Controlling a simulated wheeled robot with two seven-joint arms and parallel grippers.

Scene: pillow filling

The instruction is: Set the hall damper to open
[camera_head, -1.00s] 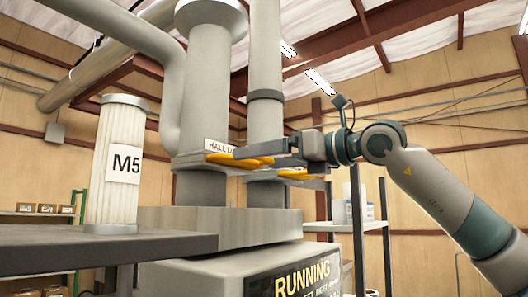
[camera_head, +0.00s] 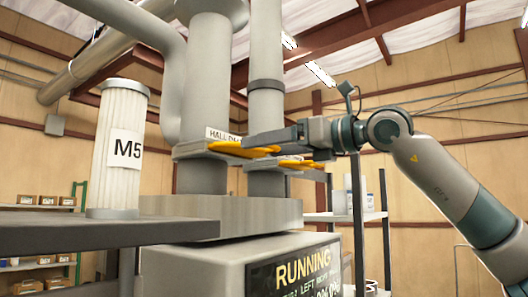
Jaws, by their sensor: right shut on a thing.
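The hall damper is a grey collar (camera_head: 190,150) on a thick vertical duct, with a white label reading "HALL D…" (camera_head: 222,134), its end hidden behind my gripper. A flat yellow handle (camera_head: 228,150) sticks out from the collar just below the label, pointing right. My right gripper (camera_head: 262,143) comes in from the right and is shut on this yellow handle. A second yellow handle (camera_head: 300,164) shows lower and to the right, on the neighbouring thinner duct's damper. My left gripper is not in view.
A grey machine below the ducts has a display (camera_head: 295,272) reading "RUNNING". A white pleated filter marked "M5" (camera_head: 118,185) stands on a dark tabletop (camera_head: 60,232) at left. Shelves with boxes (camera_head: 45,200) stand at far left, and another rack (camera_head: 375,216) stands behind my right arm.

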